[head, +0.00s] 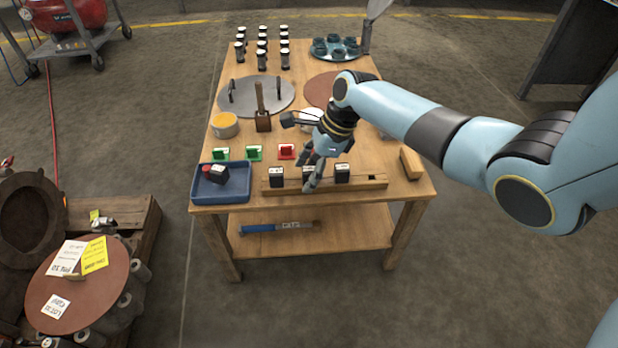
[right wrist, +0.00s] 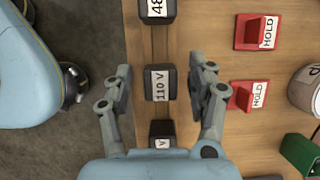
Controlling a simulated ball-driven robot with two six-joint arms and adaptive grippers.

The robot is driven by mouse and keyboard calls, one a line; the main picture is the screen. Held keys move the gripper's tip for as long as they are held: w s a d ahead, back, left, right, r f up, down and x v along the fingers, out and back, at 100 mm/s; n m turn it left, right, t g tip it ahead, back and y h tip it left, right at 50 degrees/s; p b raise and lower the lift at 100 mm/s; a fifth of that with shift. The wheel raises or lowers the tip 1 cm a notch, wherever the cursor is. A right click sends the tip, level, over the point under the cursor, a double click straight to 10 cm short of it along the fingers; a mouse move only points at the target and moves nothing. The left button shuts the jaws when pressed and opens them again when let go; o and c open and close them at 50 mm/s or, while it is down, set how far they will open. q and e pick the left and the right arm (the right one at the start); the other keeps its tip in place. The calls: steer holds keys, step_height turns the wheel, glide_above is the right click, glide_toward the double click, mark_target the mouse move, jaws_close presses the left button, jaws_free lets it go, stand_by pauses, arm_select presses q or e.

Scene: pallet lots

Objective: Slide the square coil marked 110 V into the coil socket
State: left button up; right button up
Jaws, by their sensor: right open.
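The square coil marked 110 V (right wrist: 160,84) is a black block with a white label, the middle one of three in a row on a wooden rail (head: 325,184). In the head view this coil (head: 306,173) is partly hidden by my right gripper (head: 312,172). My right gripper is open, and in the right wrist view its fingers (right wrist: 160,78) stand on either side of the 110 V coil with gaps. A coil marked 48 (right wrist: 157,8) is to its right in the head view, and another coil (head: 277,176) to its left. I cannot identify the coil socket for certain. My left gripper is not in view.
A blue tray (head: 236,195) with a dark block (head: 216,174) stands left of the rail. Green stands (head: 254,153) and red HOLD stands (head: 287,151) are behind the rail. The rail has a dark opening (head: 370,178) at its right. A wooden block (head: 411,163) lies farther right.

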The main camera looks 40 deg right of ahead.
steer(key=shift+r, duration=0.1)
steer(key=shift+c, duration=0.4)
jaws_close()
